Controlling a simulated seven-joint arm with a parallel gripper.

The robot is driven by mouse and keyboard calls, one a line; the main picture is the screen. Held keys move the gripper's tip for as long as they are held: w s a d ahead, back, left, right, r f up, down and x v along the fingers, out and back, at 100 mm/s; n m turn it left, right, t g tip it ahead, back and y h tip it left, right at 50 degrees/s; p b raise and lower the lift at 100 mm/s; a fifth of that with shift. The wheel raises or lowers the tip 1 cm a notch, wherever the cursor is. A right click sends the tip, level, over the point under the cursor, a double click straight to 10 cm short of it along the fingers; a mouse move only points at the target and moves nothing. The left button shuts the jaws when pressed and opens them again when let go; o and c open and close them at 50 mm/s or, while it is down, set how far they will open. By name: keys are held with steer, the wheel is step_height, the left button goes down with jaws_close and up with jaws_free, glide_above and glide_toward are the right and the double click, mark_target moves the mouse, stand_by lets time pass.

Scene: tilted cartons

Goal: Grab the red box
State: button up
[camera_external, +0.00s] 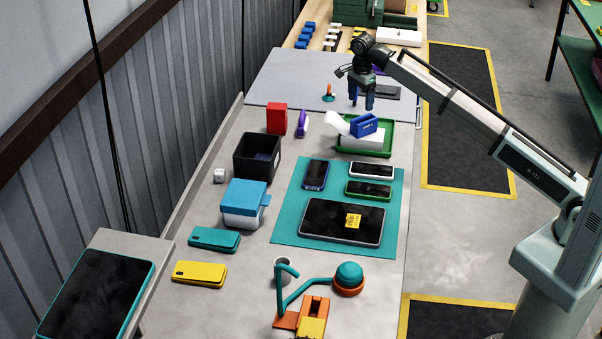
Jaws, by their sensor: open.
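The red box (277,118) stands upright on the grey workbench, near its left edge and behind a black bin. My gripper (361,104) hangs with its blue fingers pointing down, to the right of the red box and above the back part of the bench. It is open and apart from the red box. Nothing shows between its fingers. The lower left of the red box is close to the bin's back rim in the picture.
The black open bin (243,170) stands in front of the red box. A purple object (302,123) stands just right of it. A green tray (386,150) with a white box and a blue item lies below my gripper in the picture. A teal mat (284,235) holds several phones and a tablet.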

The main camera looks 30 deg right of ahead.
steer(key=w+a+n, duration=0.2)
steer(key=w+a, duration=0.7)
steer(key=n+t+y, duration=0.3)
steer(key=n, duration=2.3)
glide_toward(277, 106)
steer(key=x, duration=0.7)
steer(key=shift+s+f, duration=0.15)
steer(key=shift+f, duration=0.05)
steer(key=shift+w+x, duration=0.1)
steer(key=shift+x, duration=1.2)
steer(key=shift+w+x, duration=0.15)
steer(key=shift+x, duration=1.15)
steer(key=shift+r, duration=0.1)
steer(key=c, duration=1.1)
